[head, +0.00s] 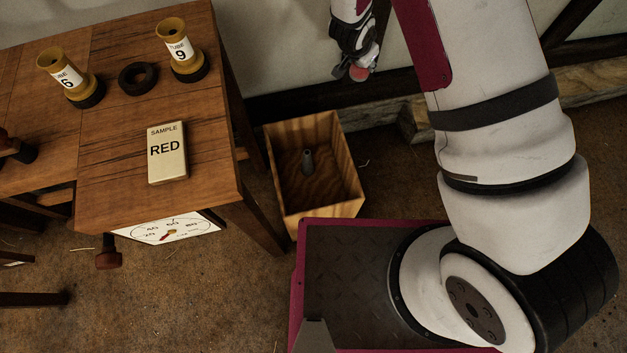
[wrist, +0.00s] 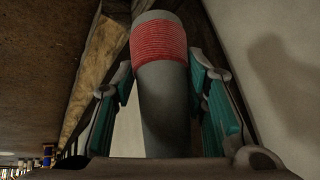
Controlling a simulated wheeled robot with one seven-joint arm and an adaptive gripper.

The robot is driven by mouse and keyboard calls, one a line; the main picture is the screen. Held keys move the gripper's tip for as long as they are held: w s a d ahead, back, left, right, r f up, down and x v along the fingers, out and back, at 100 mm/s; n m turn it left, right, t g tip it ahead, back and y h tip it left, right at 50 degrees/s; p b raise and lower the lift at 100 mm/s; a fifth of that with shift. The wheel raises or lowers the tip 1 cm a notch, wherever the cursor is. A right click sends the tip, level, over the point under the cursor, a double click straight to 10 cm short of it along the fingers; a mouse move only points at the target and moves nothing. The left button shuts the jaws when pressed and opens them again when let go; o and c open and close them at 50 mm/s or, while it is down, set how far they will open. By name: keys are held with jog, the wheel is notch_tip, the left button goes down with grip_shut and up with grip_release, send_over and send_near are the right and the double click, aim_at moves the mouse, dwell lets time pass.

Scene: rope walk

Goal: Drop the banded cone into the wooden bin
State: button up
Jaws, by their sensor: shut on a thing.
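The banded cone (wrist: 162,100) is grey with a red ribbed band near its far end. In the wrist view it stands between the teal finger pads of my gripper (wrist: 160,88), which is shut on it. In the head view my gripper (head: 355,58) is small at the top, with a bit of red (head: 359,73) showing at its tip. The open wooden bin (head: 326,211) stands on the floor, below and slightly left of my gripper in the picture. A small grey upright piece (head: 308,161) is inside it.
A wooden table (head: 110,205) left of the bin carries two yellow tubes (head: 70,78) (head: 181,52), a black ring (head: 138,78) and a box marked RED (head: 168,153). A dial (head: 165,230) sits below its edge. A wall and timber beam (head: 400,85) run behind the bin.

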jog(key=s+a+f+m+g+h+b, duration=0.1)
jog(key=s+a+f+m+b, duration=0.3)
jog(key=f, duration=0.5)
jog(key=s+a+f+m+g+h+b, duration=0.1)
jog(key=s+a+f+m+g+b, duration=0.1)
jog(key=s+f+b, duration=0.5)
jog(key=s+a+f+m+g+h+b, duration=0.1)
jog(key=s+a+f+m+b, duration=0.4)
jog(key=f, duration=0.5)
jog(key=shift+s+a+f+m+g+h+b, duration=0.3)
jog(key=shift+s+a+g+b, duration=0.35)
jog(key=shift+s, duration=0.6)
jog(key=o, duration=1.1)
jog(key=shift+v, duration=3.75)
